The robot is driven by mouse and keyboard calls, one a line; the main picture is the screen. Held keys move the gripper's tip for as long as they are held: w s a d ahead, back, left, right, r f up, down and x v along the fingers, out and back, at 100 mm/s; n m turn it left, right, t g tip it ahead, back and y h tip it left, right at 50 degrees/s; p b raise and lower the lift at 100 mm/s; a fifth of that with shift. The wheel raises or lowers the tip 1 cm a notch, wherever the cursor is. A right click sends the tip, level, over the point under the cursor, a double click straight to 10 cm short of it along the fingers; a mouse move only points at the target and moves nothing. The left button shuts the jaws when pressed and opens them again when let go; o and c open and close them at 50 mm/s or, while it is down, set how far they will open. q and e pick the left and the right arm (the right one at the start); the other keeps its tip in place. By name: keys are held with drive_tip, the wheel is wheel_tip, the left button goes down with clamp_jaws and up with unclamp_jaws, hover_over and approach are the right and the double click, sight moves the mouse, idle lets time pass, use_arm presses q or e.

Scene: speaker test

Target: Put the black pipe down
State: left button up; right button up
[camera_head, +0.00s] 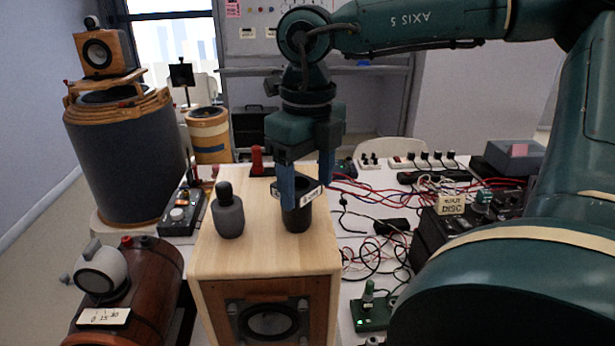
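The black pipe (299,217) is a short, dark, upright cylinder at the top of the pale wooden speaker box (262,258). A white label (312,195) shows at its upper part. My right gripper (307,196) comes down from above with its blue fingers spread about the pipe. One finger overlaps the pipe's front left side, and the other is at its far right. Whether they press on it is hard to see. The pipe's base appears to be at the box top; I cannot tell if it bears weight there. My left gripper is not in view.
A dark grey bottle-shaped object (228,213) stands left of the pipe on the same box. A red object (257,160) is behind. Cables (372,245) and a black device (440,232) crowd the table at right. The box top is bare in front.

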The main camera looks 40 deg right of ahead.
drive_tip(key=shift+o, duration=0.5)
drive_tip(key=shift+r, duration=0.1)
drive_tip(key=shift+r, duration=0.25)
wheel_tip(320, 180, up, 12)
drive_tip(key=shift+f, duration=0.2)
drive_tip(key=shift+f, duration=0.1)
